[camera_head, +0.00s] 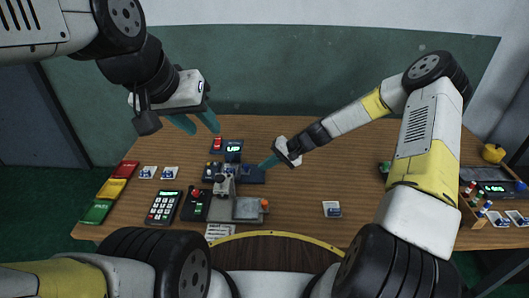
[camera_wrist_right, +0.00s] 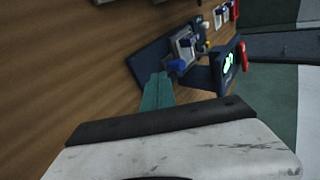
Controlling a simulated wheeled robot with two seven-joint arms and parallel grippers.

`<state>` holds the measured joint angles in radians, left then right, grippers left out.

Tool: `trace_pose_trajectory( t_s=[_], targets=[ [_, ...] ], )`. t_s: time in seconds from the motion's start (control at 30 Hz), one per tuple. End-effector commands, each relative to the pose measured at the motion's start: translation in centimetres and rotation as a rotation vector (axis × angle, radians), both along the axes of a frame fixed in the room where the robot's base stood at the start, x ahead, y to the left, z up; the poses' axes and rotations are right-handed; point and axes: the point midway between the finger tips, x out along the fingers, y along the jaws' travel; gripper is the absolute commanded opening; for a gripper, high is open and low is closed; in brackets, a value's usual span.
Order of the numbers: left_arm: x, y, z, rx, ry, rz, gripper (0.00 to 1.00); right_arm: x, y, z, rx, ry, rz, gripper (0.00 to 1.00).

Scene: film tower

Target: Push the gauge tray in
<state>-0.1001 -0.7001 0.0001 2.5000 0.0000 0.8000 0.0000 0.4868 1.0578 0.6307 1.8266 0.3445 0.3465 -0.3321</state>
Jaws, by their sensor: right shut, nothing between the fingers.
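A dark blue tray-like plate (camera_head: 252,174) sticks out to the right of a small device with a lit display reading UP (camera_head: 233,148). It looks like the gauge tray, but no label can be read. In the right wrist view the blue plate (camera_wrist_right: 150,62) lies just beyond my fingers, beside the display (camera_wrist_right: 227,64). My right gripper (camera_head: 266,163) is shut and empty, just above and right of the plate; whether it touches cannot be told. My left gripper (camera_head: 205,130) is open and empty, raised at the upper left of the device.
A keypad (camera_head: 163,207) and red, yellow and green blocks (camera_head: 111,189) are left. A rack of small bottles (camera_head: 478,205) is right.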

Motion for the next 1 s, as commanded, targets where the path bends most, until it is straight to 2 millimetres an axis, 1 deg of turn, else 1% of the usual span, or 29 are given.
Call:
trace_pose_trajectory(
  t_s=[0.03, 0.2, 0.4, 0.5, 0.67, 0.77, 0.87, 1.0],
  targets=[
    [0.0, 0.0, 0.0, 0.000, 0.000, 0.000, 0.36, 0.1, -0.8, 0.8, -0.001, -0.003, -0.001, 0.00],
    [0.0, 0.0, 0.0, -0.001, 0.000, 0.001, 0.36, -0.3, -3.4, 3.1, -0.003, -0.004, -0.004, 0.00],
    [0.0, 0.0, 0.0, 0.000, 0.000, 0.000, 0.36, -0.8, -5.9, 5.6, -0.001, -0.002, -0.004, 0.00],
    [0.0, 0.0, 0.0, 0.000, 0.000, 0.000, 0.36, -0.9, -6.7, 6.3, -0.001, -0.003, -0.003, 0.00],
    [0.0, 0.0, 0.0, 0.000, 0.000, 0.000, 0.36, -1.2, -7.4, 7.3, -0.016, -0.006, 0.007, 0.00],
    [0.0, 0.0, 0.0, 0.000, 0.000, 0.000, 0.36, -2.0, -7.7, 8.6, -0.069, -0.019, 0.034, 0.00],
    [0.0, 0.0, 0.0, 0.000, 0.000, 0.000, 0.36, -3.4, -8.2, 11.0, -0.159, -0.047, 0.078, 0.00],
    [0.0, 0.0, 0.0, 0.000, 0.000, 0.000, 0.36, -6.0, -9.5, 15.1, -0.303, -0.091, 0.123, 0.00]
  ],
)
